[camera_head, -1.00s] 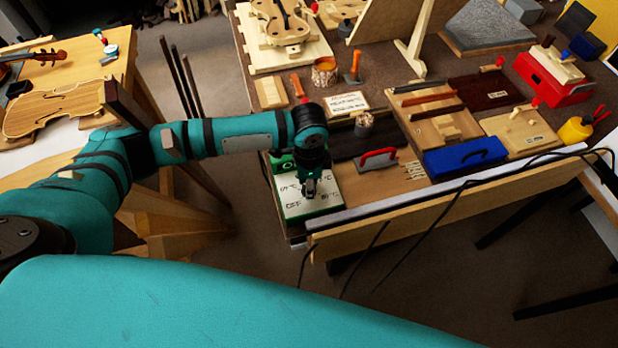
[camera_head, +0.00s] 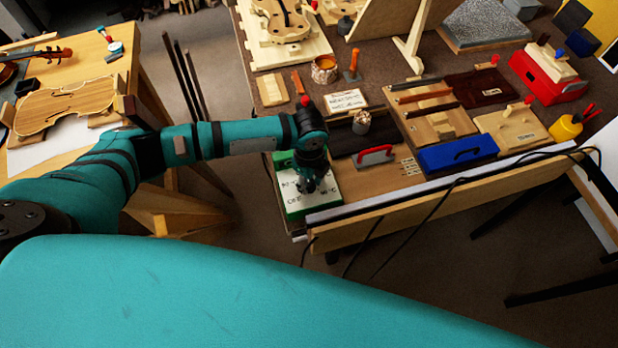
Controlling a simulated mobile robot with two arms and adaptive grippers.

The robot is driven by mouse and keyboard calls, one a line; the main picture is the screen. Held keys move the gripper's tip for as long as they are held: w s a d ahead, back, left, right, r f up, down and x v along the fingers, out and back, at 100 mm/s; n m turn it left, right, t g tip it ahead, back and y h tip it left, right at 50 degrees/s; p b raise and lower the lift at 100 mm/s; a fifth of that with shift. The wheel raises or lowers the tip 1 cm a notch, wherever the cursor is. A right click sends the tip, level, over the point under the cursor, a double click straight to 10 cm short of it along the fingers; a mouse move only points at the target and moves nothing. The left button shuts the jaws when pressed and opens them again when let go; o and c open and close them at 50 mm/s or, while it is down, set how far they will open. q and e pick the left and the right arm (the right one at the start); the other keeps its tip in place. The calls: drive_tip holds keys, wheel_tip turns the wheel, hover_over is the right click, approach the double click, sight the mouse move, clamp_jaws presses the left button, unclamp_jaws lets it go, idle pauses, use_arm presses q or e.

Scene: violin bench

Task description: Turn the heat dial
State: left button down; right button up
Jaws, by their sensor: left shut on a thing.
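The heat dial's box has a green body and a white top with dark lettering (camera_head: 298,204). It stands at the near left corner of the workbench. My left gripper (camera_head: 311,187) points down over the white top and is shut on the dial, which it hides almost wholly. Part of the lettering shows around the fingers, but I cannot read the dial's setting. My right gripper is not in view.
A red-handled tool (camera_head: 375,156) and a blue box (camera_head: 458,153) lie right of the dial box. A jar (camera_head: 362,122) stands behind it. Dark cables (camera_head: 420,215) hang over the bench's front edge. Another table with a violin body (camera_head: 62,106) is at the left.

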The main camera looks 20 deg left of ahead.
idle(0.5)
use_arm(q)
drive_tip(key=c, duration=1)
unclamp_jaws()
drive_tip(key=shift+r, duration=0.15)
wheel_tip(320, 180, up, 12)
drive_tip(key=shift+f, duration=0.1)
